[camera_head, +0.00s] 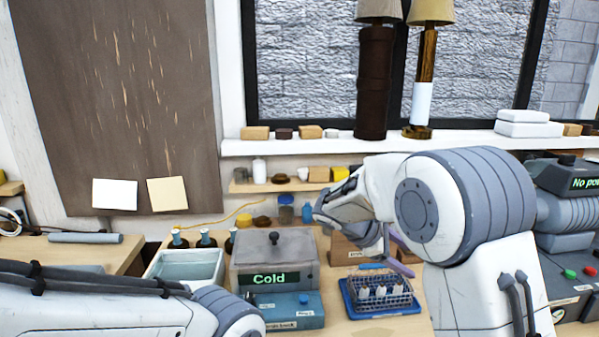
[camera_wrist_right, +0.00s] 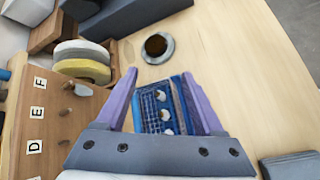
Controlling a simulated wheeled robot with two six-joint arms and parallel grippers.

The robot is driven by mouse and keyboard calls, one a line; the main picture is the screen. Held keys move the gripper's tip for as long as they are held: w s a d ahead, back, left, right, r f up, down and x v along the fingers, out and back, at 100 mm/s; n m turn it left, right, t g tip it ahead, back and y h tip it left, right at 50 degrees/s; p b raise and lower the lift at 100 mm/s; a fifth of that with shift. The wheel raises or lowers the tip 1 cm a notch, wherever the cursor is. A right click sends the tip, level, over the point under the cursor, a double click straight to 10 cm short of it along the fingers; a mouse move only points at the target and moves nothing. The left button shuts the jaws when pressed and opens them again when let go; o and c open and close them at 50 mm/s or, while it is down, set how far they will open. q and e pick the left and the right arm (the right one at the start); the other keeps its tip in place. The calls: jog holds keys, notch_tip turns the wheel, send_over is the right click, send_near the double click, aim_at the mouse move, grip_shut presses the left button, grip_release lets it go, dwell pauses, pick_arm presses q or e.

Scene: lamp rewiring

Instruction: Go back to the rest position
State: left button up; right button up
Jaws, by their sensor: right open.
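My right gripper (camera_head: 407,262) has purple fingers that point down above the workbench, just behind and above a wire basket (camera_head: 383,291) of small white pieces on a blue tray (camera_head: 413,309). In the right wrist view my right gripper (camera_wrist_right: 160,75) is open. The basket (camera_wrist_right: 150,97) shows between its fingers, with no visible grip on it. My left arm (camera_head: 110,310) crosses the bottom left of the head view. Its gripper is out of view.
A grey box marked "Cold" (camera_head: 304,258) and a pale open bin (camera_head: 187,262) stand left of the basket. A machine with a "No power"-like display (camera_head: 583,183) stands at right. Lamps (camera_head: 374,80) stand on the sill. A lettered peg board (camera_wrist_right: 60,125) shows in the wrist view.

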jog(key=s+a+f+m+y, duration=0.1)
jog(key=s+a+m+y, duration=0.1)
jog(key=s+a, duration=0.4)
jog(key=s+a+f+m+g+y, duration=0.1)
jog(key=s+a+y, duration=0.4)
jog(key=s, duration=1)
jog(key=s+a+f+m+g+y, duration=0.1)
jog(key=s+a+f+m+y, duration=0.2)
jog(key=s+a, duration=0.5)
jog(key=s, duration=0.2)
jog(key=shift+s+y, duration=0.4)
